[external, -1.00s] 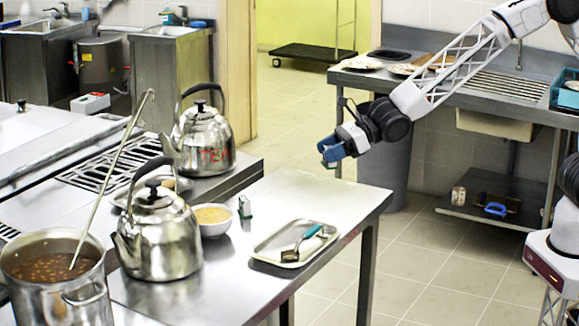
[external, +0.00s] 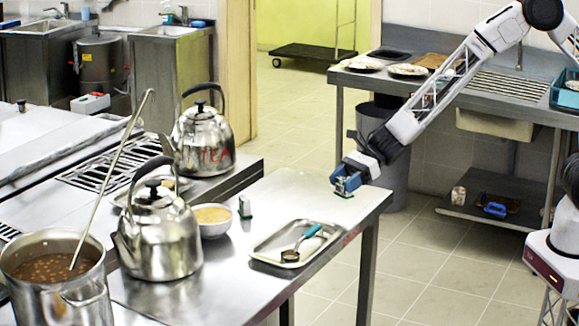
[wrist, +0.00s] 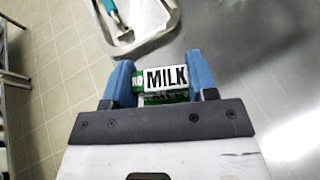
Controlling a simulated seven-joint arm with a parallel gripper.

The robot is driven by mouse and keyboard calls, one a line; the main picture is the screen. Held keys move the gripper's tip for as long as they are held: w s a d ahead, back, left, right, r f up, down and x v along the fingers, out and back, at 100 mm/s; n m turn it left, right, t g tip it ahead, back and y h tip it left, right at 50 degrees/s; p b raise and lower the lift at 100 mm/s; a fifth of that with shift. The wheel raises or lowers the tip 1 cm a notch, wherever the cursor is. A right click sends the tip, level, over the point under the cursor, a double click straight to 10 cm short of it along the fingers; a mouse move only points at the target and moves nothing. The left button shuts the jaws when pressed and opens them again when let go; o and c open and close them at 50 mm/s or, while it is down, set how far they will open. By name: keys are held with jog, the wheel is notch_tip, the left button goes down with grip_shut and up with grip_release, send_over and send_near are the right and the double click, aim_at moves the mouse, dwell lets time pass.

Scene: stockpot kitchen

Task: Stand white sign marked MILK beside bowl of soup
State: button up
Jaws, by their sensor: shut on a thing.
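My gripper (external: 345,183) is low over the far right corner of the steel table (external: 300,190). In the wrist view its blue fingers (wrist: 158,80) are shut on the white sign marked MILK (wrist: 168,77), which has green parts beside and below the lettering. A bit of the sign's green base (external: 343,194) shows under the fingers in the external view. I cannot tell whether it touches the tabletop.
A steel tray (external: 262,254) with a teal-handled ladle (external: 303,242) lies near the table's front edge. A kettle (external: 160,240) stands left of the bowl, and a kettle marked TEA (external: 205,140) behind. Bare tabletop lies between the small sign and my gripper.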

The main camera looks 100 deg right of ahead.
dwell(0.4)
jog(key=shift+w+d+f, duration=0.25)
jog(key=shift+w+d, duration=0.2)
jog(key=shift+w, duration=2.15)
jog(key=shift+w+d+f, duration=0.3)
jog(key=shift+w+d, duration=0.2)
jog(key=shift+w, duration=2.15)
jog(key=shift+w+d+f, duration=0.25)
jog(key=shift+w+d, duration=0.2)
jog(key=shift+w, duration=2.15)
jog(key=shift+f, duration=1.75)
jog(key=shift+f, duration=0.1)
jog(key=o, duration=0.6)
jog(key=shift+o, duration=0.2)
